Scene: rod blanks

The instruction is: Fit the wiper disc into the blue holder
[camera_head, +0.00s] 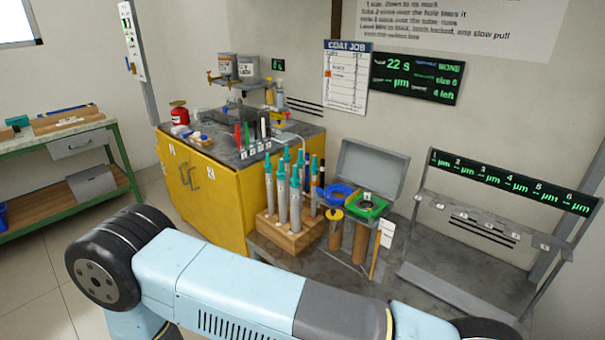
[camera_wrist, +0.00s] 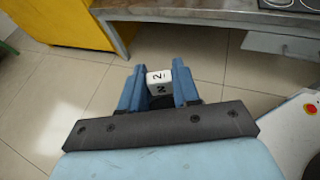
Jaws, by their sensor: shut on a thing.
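In the wrist view my gripper (camera_wrist: 158,78) has its two blue fingers closed on a small white block (camera_wrist: 158,77) with black "2" marks. The block is held over bare floor, clear of the benches. Whether the wiper disc is attached to this block cannot be told. In the head view the blue holder (camera_head: 340,193) appears as a blue ring-shaped piece on the grey bench, left of a green square holder (camera_head: 368,206) with a dark round opening. My gripper is outside the head view.
A wooden block (camera_head: 290,233) with several teal-topped rods stands left of the holders. An open grey case (camera_head: 372,172) stands behind them. A grey rack (camera_head: 480,225) is at the right. A yellow cabinet (camera_head: 205,190) stands at the left. Free floor lies below my gripper.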

